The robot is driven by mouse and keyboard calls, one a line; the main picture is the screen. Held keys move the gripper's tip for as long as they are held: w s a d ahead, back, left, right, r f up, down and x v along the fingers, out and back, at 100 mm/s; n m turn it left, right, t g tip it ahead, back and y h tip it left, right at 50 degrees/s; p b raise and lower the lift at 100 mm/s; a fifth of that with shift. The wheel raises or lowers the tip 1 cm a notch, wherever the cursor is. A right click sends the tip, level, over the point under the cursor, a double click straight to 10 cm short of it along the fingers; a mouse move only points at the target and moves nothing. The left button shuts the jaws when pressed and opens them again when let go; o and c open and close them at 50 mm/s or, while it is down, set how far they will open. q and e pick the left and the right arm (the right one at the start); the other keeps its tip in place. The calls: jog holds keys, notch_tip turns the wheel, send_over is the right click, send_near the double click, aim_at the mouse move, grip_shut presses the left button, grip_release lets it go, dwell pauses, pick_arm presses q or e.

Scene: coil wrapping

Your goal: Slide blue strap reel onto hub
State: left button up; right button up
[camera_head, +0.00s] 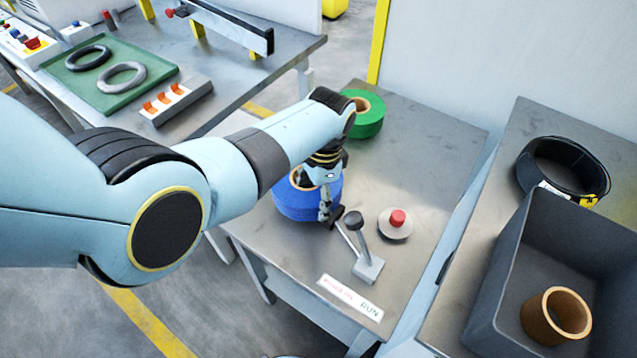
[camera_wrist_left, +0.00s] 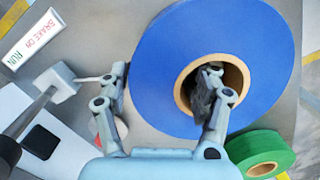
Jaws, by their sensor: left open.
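The blue strap reel (camera_head: 296,203) lies flat on the metal table, partly hidden by my left arm and gripper. In the left wrist view the blue reel (camera_wrist_left: 158,70) shows its broad face and its cardboard core (camera_wrist_left: 185,98). My left gripper (camera_head: 328,205) is over the reel's near right side and is open. In the left wrist view my left gripper (camera_wrist_left: 163,88) has one finger at the core opening and the other beside the outer edge. I cannot tell if either touches the reel. My right gripper is not in view. I cannot make out a hub.
A green reel (camera_head: 367,116) lies at the table's back. A lever (camera_head: 366,262), a red button (camera_head: 397,218) and a brake/run label (camera_head: 349,297) are close on the right and front. A grey bin (camera_head: 512,247) holds a cardboard core (camera_head: 556,316); a black coil (camera_head: 563,168) lies behind it.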

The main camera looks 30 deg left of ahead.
pick_arm(q)
notch_tip(320, 180, up, 12)
jog(key=w+d, duration=0.1)
jog(key=shift+f, duration=0.15)
dwell(0.5)
